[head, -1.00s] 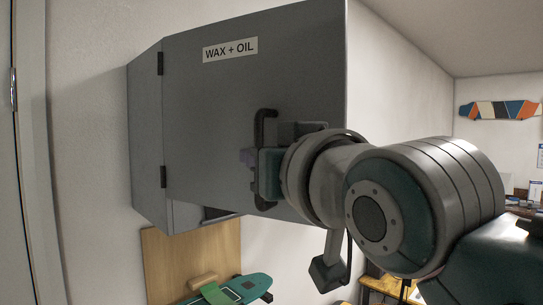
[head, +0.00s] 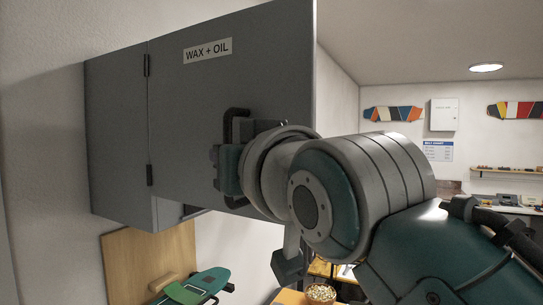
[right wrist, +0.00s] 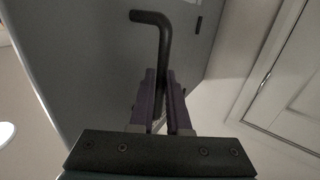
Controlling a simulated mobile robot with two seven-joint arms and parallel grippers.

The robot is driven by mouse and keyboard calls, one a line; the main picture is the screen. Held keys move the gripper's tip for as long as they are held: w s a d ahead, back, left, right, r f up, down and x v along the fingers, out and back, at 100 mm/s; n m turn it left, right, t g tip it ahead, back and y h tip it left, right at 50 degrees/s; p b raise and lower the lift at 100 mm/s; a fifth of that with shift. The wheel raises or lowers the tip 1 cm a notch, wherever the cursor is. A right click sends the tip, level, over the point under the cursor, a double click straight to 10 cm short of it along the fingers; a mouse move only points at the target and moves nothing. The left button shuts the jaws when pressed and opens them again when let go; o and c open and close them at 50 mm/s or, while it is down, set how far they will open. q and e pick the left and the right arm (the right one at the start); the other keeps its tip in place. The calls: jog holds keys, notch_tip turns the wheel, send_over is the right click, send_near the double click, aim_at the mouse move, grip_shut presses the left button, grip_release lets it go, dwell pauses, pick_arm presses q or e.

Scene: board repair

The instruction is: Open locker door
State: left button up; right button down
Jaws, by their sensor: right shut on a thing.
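The grey locker (head: 118,140) hangs on the wall, with its door (head: 265,85) labelled WAX + OIL. The door stands swung out from the locker body on its hinges at the left, and a gap shows under it. A black bar handle (head: 232,115) is on the door. My right gripper (head: 226,172) is at the handle, its lower part hidden by the gripper. In the right wrist view, the purple fingers of my right gripper (right wrist: 162,105) are shut around the black handle (right wrist: 163,45). My left gripper is not in view.
A wooden board (head: 150,265) with a teal skateboard deck (head: 205,285) is below the locker. A bowl (head: 320,293) stands on a table at the lower middle. Shelves and a workbench (head: 500,205) are at the far right. A white panelled door (right wrist: 295,85) shows in the right wrist view.

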jog(key=shift+a, duration=0.2)
jog(key=c, duration=0.9)
grip_release()
jog(key=shift+d, duration=0.1)
jog(key=shift+b+v, duration=2.6)
jog(key=shift+v, duration=2.35)
